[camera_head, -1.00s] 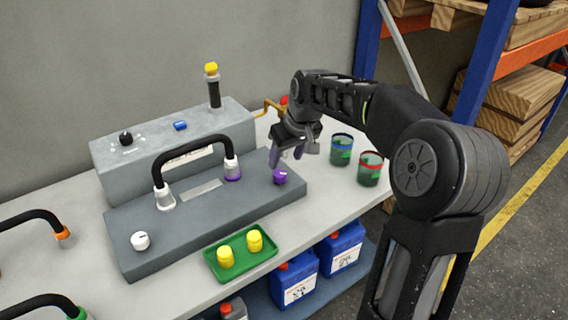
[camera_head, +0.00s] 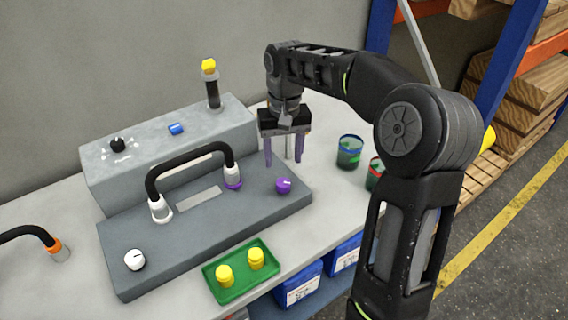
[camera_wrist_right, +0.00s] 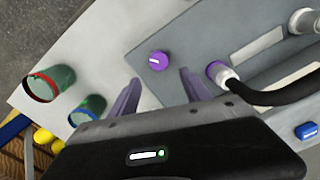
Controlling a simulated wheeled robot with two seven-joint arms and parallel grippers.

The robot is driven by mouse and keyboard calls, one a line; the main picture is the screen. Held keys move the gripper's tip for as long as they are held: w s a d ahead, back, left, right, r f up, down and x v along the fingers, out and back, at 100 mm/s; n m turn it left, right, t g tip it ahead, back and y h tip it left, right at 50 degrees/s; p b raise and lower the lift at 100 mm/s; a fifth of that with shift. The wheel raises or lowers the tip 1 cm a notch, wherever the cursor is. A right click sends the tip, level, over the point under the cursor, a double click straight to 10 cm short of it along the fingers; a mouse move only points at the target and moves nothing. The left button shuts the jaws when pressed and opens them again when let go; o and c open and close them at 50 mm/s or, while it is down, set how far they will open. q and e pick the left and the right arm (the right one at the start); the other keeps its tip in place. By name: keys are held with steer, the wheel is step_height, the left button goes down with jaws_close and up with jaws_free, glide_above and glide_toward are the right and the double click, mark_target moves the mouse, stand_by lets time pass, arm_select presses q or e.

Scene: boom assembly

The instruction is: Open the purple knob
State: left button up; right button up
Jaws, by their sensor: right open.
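The purple knob (camera_head: 283,185) sits on the right end of the grey base plate (camera_head: 215,215). It also shows in the right wrist view (camera_wrist_right: 158,60), ahead of the fingertips and roughly between their lines. My right gripper (camera_head: 284,164) is open and empty, its two purple fingers pointing down above and behind the knob, apart from it. Its spread fingers also show in the right wrist view (camera_wrist_right: 160,78). A black hose (camera_head: 190,152) arches over the plate, its purple-ringed end (camera_head: 232,176) left of the knob. My left gripper is not in view.
A white knob (camera_head: 135,260) is at the plate's left end. A green tray (camera_head: 243,288) with yellow caps lies in front. A blue-rimmed cup (camera_head: 349,152) and a red-rimmed cup (camera_head: 374,172) stand right of the gripper. A grey box (camera_head: 170,150) stands behind the plate.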

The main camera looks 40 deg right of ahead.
mark_target(283, 182)
steer(key=shift+s+a+r, duration=0.2)
steer(key=shift+s+a, duration=0.1)
steer(key=shift+s, duration=0.3)
steer(key=shift+w+d+f, duration=0.15)
steer(key=shift+w+f, duration=0.05)
steer(key=shift+f+p, duration=0.5)
steer(key=shift+f, duration=3.3)
steer(key=shift+c, duration=0.5)
jaws_close()
